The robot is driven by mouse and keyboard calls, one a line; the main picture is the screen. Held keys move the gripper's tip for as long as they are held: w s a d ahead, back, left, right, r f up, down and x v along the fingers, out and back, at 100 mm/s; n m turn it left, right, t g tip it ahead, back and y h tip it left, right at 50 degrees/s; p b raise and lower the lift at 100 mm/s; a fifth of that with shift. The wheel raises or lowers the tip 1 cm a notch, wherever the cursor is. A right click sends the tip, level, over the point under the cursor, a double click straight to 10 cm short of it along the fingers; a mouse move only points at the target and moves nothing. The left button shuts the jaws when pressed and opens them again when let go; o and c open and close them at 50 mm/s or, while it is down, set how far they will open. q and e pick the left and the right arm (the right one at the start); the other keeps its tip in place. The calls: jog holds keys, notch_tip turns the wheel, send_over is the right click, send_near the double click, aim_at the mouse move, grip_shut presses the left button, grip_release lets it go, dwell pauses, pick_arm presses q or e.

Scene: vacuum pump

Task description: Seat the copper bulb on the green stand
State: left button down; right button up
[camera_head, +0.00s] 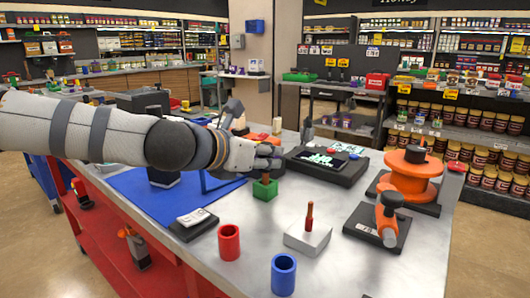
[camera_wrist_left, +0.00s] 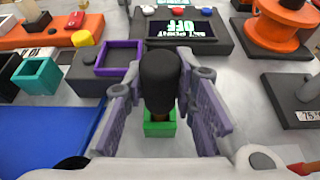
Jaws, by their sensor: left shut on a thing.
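My left gripper (camera_head: 266,161) reaches over the table from the left and is shut on the copper bulb (camera_head: 265,178). The bulb points downward, upright, with its copper-brown lower end at the green stand (camera_head: 265,190). In the left wrist view, the bulb's dark upper part (camera_wrist_left: 159,75) stands between the two purple-grey fingers, and the green stand (camera_wrist_left: 155,129) shows right below it. The dark part hides most of the contact, so I cannot tell whether the bulb is fully down in the stand. My right gripper is in neither view.
A red cup (camera_head: 229,243), a blue cup (camera_head: 284,275) and a white block (camera_head: 307,238) with a copper-brown pin stand in front. An orange spool (camera_head: 411,176) and a black display box (camera_head: 326,165) are at the right and behind. A blue mat (camera_head: 165,207) lies left.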

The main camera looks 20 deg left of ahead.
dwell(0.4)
pick_arm(q)
jog(key=shift+f, duration=0.45)
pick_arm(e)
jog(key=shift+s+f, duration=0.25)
pick_arm(q)
jog(key=shift+f, duration=0.3)
jog(key=c, duration=1.2)
grip_release()
jog(key=shift+c, duration=0.2)
jog(key=shift+r, duration=0.15)
jog(key=shift+r+p, duration=0.8)
jog(key=shift+r, duration=1.1)
jog(key=shift+r+p, duration=1.45)
jog(key=shift+r, duration=1.25)
jog(key=shift+f, duration=0.15)
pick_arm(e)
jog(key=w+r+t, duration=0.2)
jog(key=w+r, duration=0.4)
